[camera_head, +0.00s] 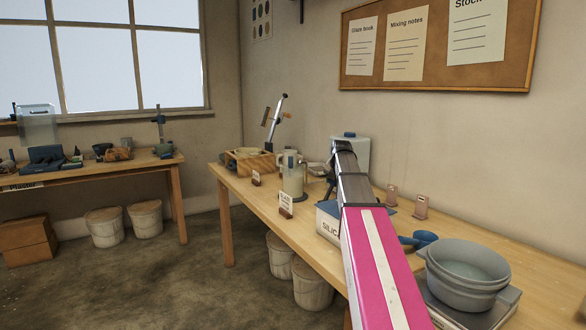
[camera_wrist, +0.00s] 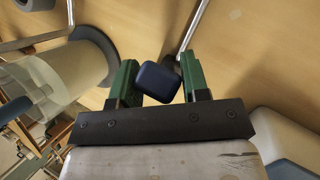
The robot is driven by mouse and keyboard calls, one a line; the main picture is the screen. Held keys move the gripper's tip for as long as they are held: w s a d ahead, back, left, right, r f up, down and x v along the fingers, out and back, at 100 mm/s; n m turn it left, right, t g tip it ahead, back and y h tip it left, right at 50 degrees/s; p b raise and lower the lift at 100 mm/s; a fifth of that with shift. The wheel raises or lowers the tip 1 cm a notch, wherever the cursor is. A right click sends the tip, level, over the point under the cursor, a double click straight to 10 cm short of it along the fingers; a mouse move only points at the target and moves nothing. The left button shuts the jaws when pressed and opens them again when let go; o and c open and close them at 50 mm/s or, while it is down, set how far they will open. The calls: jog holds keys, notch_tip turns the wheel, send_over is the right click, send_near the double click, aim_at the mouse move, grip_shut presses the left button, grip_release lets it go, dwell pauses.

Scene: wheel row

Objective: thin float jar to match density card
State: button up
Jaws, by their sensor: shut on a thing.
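My gripper (camera_wrist: 159,80) has two green fingers and is shut on a small dark blue rounded thing (camera_wrist: 158,83), over the wooden tabletop. What this thing belongs to is hidden. In the head view my arm hides the fingertips and what they hold. A clear jar (camera_head: 293,178) stands upright on the workbench, left of my arm. A small card in a wooden holder (camera_head: 286,203) stands at the bench's front edge beside it. In the wrist view a pale, translucent cylinder with a grey rim (camera_wrist: 62,80) lies left of my gripper, apart from it. I cannot read the card.
The workbench (camera_head: 262,206) also carries a wooden crate (camera_head: 251,162), a white container with a blue cap (camera_head: 360,155), a labelled silica box (camera_head: 327,222), and a grey bowl (camera_head: 467,270) on a scale. Thin metal rods (camera_wrist: 192,28) show near my fingers. Lidded buckets (camera_head: 145,218) stand on the floor.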

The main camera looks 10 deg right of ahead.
jog(key=shift+f, duration=0.1)
jog(key=o, duration=1)
jog(key=shift+s+r, duration=0.1)
jog(key=shift+r, duration=0.1)
jog(key=shift+v, duration=3.35)
